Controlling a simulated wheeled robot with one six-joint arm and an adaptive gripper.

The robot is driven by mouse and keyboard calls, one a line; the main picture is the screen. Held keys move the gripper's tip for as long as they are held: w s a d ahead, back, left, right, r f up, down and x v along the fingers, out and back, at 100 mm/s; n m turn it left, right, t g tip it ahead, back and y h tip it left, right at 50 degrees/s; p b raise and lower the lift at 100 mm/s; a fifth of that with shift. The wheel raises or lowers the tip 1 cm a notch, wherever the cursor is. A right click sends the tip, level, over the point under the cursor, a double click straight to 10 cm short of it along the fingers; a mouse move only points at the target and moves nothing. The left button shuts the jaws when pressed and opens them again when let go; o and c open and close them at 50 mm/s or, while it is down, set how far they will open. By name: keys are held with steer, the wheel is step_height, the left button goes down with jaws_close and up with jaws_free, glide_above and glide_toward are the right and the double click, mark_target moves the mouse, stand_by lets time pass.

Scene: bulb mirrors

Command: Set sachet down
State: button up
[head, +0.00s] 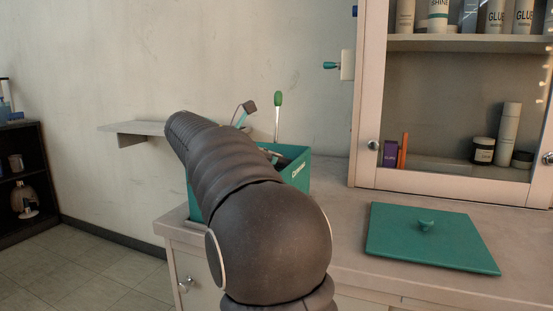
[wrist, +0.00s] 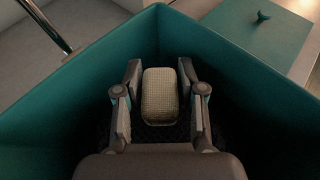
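The sachet (wrist: 160,97) is a pale beige, woven-looking pad in the middle of the wrist view. It is inside a teal bin (wrist: 65,90) with high walls. My gripper (wrist: 160,68) is also inside the bin, with one finger on each side of the sachet. A dark gap shows between each finger and the sachet, so the gripper is open around it. I cannot tell how far the sachet is from the bin's floor. In the head view my arm covers much of the teal bin (head: 297,171), and the sachet is hidden.
The bin stands on a pale counter (head: 345,262). A flat teal lid (head: 430,240) with a knob lies to its right. A green-tipped stick (head: 278,100) rises by the bin. A cabinet (head: 368,100) stands at the back right, and a small wall shelf (head: 140,128) at left.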

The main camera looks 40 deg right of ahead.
steer(key=shift+o, duration=0.5)
steer(key=shift+r, duration=0.2)
steer(key=p+v, duration=0.2)
steer(key=v, duration=1)
steer(key=shift+r, duration=0.1)
